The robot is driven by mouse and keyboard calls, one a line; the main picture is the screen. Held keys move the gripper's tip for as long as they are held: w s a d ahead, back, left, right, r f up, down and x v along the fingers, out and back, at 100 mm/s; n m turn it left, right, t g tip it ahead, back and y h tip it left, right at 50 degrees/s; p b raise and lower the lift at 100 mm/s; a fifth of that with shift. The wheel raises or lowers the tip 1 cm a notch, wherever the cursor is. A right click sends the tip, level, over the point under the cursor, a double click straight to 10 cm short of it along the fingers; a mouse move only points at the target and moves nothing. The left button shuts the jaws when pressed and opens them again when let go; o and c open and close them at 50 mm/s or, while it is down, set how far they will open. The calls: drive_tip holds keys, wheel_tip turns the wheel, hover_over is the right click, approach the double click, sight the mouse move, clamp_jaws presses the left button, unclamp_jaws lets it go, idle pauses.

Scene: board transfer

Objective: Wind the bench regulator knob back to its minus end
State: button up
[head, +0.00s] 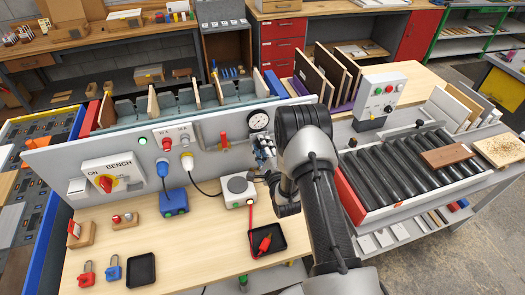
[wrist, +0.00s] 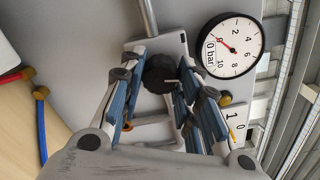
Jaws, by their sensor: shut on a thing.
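The regulator knob (wrist: 160,73) is round and black, in front of a grey metal plate in the wrist view. My gripper (wrist: 159,83) is shut on it, with a blue-padded finger on either side. A pale line shows at the knob's edge. The white pressure gauge (wrist: 243,32) is right of the knob, its red needle close to the 0 mark. The gauge (head: 258,121) also shows on the bench's upright panel in the head view. There my arm hides the knob and most of my gripper.
A red valve handle (head: 224,140), a BENCH switch (head: 115,180) and cabled sockets are on the panel to the left. A grey box (head: 238,189) and a black tray (head: 267,240) stand on the bench below. A roller conveyor (head: 400,170) is at the right.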

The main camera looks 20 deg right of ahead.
drive_tip(key=n+b, duration=0.7)
drive_tip(key=n, duration=0.2)
drive_tip(key=n+b, duration=0.7)
drive_tip(key=n, duration=0.3)
drive_tip(key=n+b, duration=0.7)
drive_tip(key=n, duration=0.3)
drive_tip(key=shift+a+r, duration=0.15)
drive_tip(key=shift+r, duration=0.1)
drive_tip(key=shift+n, duration=0.3)
drive_tip(key=o, duration=1)
drive_tip(key=shift+o, duration=0.4)
drive_tip(key=shift+f, duration=0.1)
